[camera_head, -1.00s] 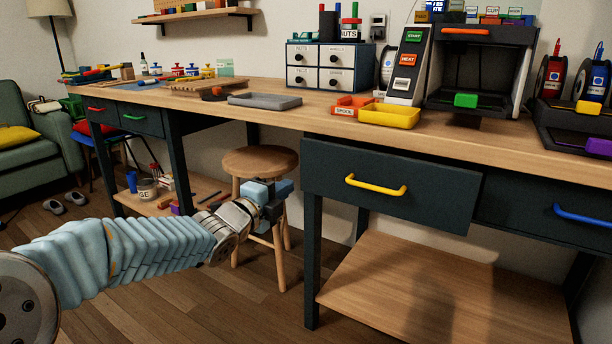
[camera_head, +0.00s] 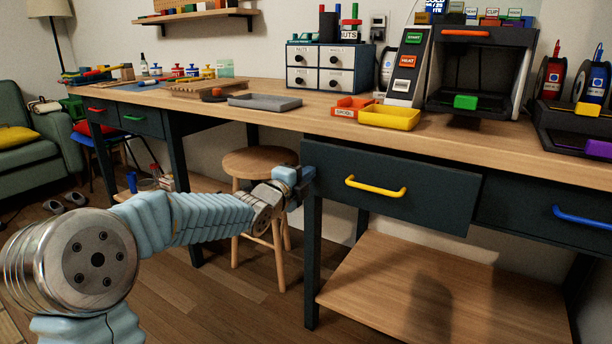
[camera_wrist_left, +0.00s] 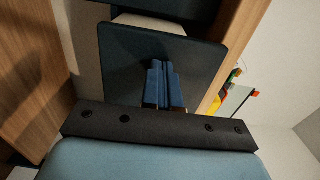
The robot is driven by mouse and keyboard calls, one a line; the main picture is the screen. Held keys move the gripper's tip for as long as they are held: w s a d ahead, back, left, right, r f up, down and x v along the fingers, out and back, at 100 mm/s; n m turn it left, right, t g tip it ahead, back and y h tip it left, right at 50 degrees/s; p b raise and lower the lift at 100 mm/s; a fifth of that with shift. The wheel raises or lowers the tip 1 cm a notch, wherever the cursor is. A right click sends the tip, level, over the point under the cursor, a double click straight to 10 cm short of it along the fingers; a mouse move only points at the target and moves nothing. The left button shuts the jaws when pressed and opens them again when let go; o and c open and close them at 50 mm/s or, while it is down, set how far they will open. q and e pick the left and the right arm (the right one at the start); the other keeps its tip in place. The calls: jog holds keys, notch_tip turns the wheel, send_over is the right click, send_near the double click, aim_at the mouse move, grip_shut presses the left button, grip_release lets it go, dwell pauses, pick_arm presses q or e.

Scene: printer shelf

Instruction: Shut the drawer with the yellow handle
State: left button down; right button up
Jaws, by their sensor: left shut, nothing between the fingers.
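The dark drawer (camera_head: 430,208) with the yellow handle (camera_head: 375,188) is under the right part of the workbench in the head view. Its front stands forward of the neighbouring drawer's front, so it is partly open. My left gripper (camera_head: 298,178) is at the left end of this drawer front, left of the yellow handle and not on it. I cannot tell whether it touches. In the left wrist view the blue fingers (camera_wrist_left: 165,88) are together and empty before a dark panel (camera_wrist_left: 125,65). The handle is not visible there. My right gripper is out of view.
A drawer with a blue handle (camera_head: 583,217) is to the right. A round wooden stool (camera_head: 258,162) stands behind my left forearm. The wooden lower shelf (camera_head: 440,290) is bare. A yellow tray (camera_head: 390,117) sits on the bench top above the drawer.

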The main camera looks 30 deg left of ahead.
pick_arm(q)
jog(key=w, duration=0.8)
jog(key=shift+w+d+b, duration=0.2)
jog(key=shift+d+b, duration=0.15)
jog(key=shift+b, duration=0.05)
jog(key=shift+w+r, duration=0.1)
jog(key=shift+w, duration=0.1)
jog(key=shift+r, duration=0.15)
